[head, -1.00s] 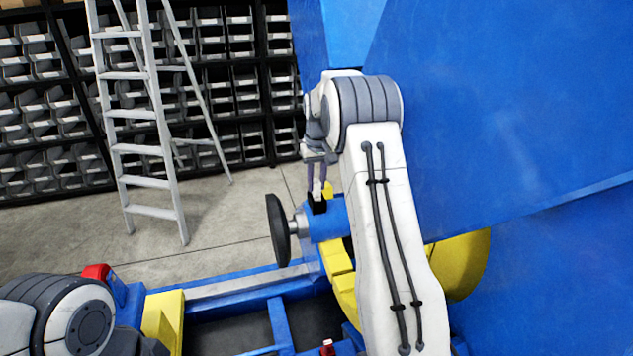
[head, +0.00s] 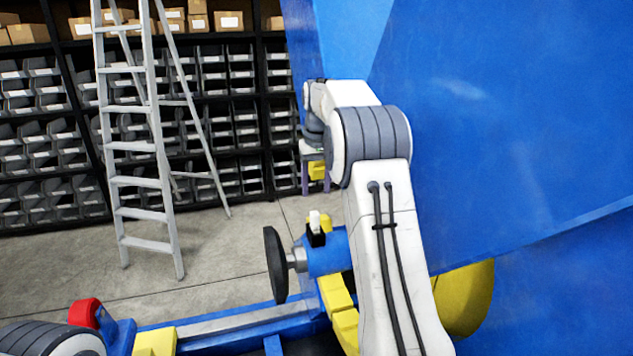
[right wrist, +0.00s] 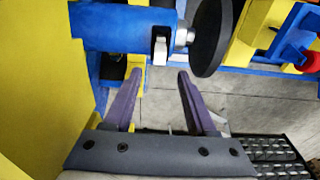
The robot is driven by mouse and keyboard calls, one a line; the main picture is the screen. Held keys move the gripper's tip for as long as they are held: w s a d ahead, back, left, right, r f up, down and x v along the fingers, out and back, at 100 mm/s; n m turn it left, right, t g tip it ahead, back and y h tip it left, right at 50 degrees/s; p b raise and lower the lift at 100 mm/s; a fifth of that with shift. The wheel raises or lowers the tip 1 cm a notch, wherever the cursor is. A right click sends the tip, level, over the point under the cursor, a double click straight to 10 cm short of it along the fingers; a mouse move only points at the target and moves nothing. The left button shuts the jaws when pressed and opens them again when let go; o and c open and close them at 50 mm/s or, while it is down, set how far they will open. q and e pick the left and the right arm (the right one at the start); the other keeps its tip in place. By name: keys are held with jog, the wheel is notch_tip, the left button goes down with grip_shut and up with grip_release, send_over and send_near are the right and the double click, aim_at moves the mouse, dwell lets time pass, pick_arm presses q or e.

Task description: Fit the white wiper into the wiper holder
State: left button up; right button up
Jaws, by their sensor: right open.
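The white wiper (head: 315,219) stands upright in the black wiper holder (head: 316,238) on top of a blue cylinder in the head view. The right wrist view shows the wiper (right wrist: 160,49) against the blue cylinder, ahead of the fingertips. How deep it sits in the holder cannot be told. My right gripper (head: 316,184) is open and empty, apart from the wiper, and appears above and beyond it in the head view. Its two purple fingers are spread in the right wrist view (right wrist: 158,78). My left gripper is not in view.
A black disc (head: 275,264) sits at the cylinder's left end. A large blue panel (head: 500,130) fills the right side, close to my right arm. A grey ladder (head: 140,150) and bin shelves (head: 225,120) stand behind. Open floor (head: 220,245) lies between.

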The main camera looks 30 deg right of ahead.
notch_tip(320, 180, up, 3)
jog(key=shift+s+f, duration=0.15)
jog(key=shift+f, duration=0.05)
dwell(0.4)
jog(key=s+a+f+n+b, duration=0.15)
jog(key=s+a, duration=0.25)
jog(key=a, duration=0.5)
jog(key=s+a+f+n+y+b, duration=0.1)
jog(key=s+a+f+n, duration=0.2)
jog(key=a, duration=0.6)
jog(key=s+a+f+n+b, duration=0.1)
jog(key=s+a+f+b, duration=0.1)
jog(key=s+a, duration=0.6)
jog(key=s+a+f+n, duration=0.1)
jog(key=s+a+f, duration=0.1)
jog(key=s, duration=0.5)
jog(key=s+a+f+n+g+b, duration=0.1)
jog(key=s+a+f+n, duration=0.1)
jog(key=s+f, duration=0.3)
jog(key=s+a+f+n+b, duration=0.1)
jog(key=s+a+f, duration=0.2)
jog(key=s, duration=0.5)
jog(key=shift+s+a+f+n, duration=0.15)
jog(key=shift+s+f+n, duration=0.2)
jog(key=shift+f, duration=0.2)
